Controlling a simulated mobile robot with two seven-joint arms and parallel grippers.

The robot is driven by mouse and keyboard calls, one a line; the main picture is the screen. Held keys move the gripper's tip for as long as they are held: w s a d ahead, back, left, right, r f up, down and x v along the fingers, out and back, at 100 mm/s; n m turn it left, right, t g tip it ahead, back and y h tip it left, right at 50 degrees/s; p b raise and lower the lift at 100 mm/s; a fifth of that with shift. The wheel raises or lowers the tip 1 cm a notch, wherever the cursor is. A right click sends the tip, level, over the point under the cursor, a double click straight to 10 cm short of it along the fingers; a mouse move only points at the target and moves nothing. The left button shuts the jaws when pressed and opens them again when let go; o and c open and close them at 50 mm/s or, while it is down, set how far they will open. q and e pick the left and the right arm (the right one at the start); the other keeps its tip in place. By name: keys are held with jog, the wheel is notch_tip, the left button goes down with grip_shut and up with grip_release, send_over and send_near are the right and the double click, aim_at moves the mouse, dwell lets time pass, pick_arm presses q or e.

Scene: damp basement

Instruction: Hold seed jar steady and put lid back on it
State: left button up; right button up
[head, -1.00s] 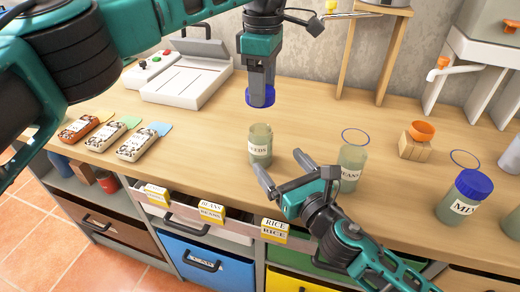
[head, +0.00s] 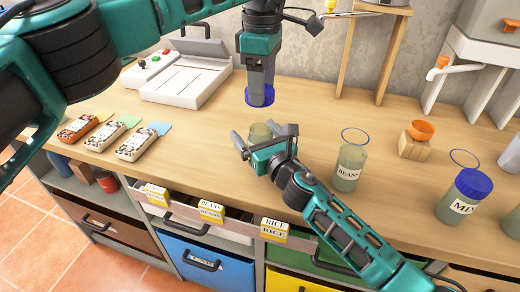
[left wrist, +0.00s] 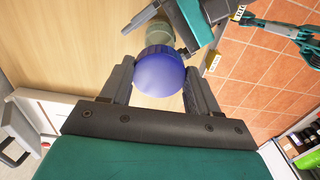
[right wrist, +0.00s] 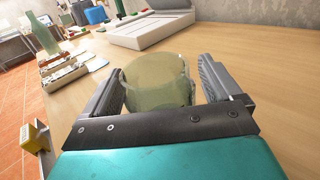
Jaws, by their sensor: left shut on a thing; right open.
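The seed jar (head: 261,131) is a greenish glass jar standing on the wooden bench, mostly hidden in the head view behind my right gripper (head: 264,140). The right wrist view shows the jar (right wrist: 158,82) open and between the two fingers of my right gripper (right wrist: 160,90), which are apart. I cannot tell whether a finger touches the glass. My left gripper (head: 259,95) points down above the jar, shut on the blue lid (head: 246,96). The left wrist view shows the lid (left wrist: 160,72) between its fingers, with the jar (left wrist: 153,42) beyond.
A beans jar (head: 349,168) stands right of my right arm, with a blue ring (head: 355,136) behind it. A blue-lidded jar (head: 465,196) stands farther right. Seed packets (head: 135,145) lie at the left. A white case (head: 180,85) sits at the back left.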

jog(key=shift+c, duration=0.4)
jog(key=c, duration=1.4)
pick_arm(q)
jog(key=shift+f, duration=2.45)
pick_arm(e)
jog(key=shift+c, duration=0.2)
pick_arm(q)
jog(key=shift+f, duration=0.9)
jog(key=shift+f, duration=0.55)
